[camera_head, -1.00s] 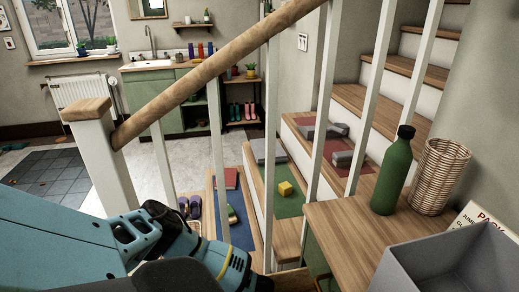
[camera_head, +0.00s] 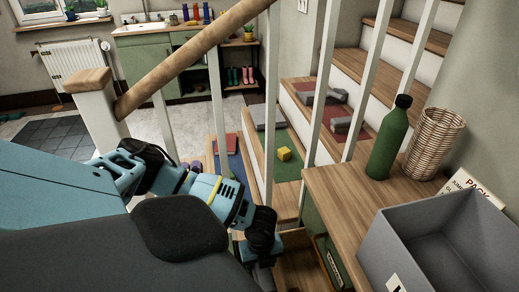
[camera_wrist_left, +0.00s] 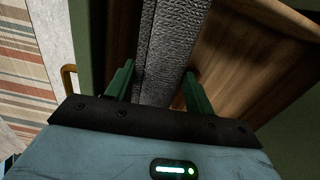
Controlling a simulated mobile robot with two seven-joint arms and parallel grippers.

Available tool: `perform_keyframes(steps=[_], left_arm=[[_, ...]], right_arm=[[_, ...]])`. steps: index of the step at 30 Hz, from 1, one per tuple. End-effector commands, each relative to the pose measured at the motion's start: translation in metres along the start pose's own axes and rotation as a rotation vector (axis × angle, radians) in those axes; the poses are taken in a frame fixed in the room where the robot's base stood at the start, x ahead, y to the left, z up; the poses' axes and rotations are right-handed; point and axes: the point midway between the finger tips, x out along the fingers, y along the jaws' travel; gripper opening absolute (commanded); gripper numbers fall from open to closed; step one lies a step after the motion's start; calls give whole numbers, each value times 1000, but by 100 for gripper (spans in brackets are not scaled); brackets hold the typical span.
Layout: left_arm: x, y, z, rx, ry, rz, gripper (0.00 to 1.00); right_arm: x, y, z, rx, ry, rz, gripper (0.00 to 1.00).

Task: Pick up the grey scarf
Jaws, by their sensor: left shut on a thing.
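The grey scarf (camera_wrist_left: 160,45) has a ribbed, knitted look and runs up the middle of the left wrist view as a long strip. My left gripper (camera_wrist_left: 158,72) has its green fingers on either side of it and is shut on it. A brown wooden surface lies beside the scarf on the right. In the head view my left arm reaches in from the left to the gap beside the wooden-topped bench (camera_head: 345,190). The fingertips and scarf cannot be made out there. My right gripper is not in view.
A green bottle (camera_head: 390,140), a wicker basket (camera_head: 432,145) and a grey box (camera_head: 385,245) stand on the bench. A white-barred railing with a wooden handrail (camera_head: 190,65) crosses the view. Behind it, stairs hold a yellow cube (camera_head: 284,154) and several grey items.

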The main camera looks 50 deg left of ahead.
Motion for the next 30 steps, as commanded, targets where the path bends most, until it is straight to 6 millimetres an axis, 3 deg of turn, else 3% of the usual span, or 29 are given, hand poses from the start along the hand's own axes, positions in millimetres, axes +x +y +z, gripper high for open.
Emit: perform_keyframes(steps=[3,10,30], left_arm=[[-24,-1,1,0,-1,-4,29],[-48,0,0,-1,0,-1,29],[-55,0,0,0,0,0,29]], right_arm=[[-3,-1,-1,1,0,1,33],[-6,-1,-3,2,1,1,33],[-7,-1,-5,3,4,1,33]])
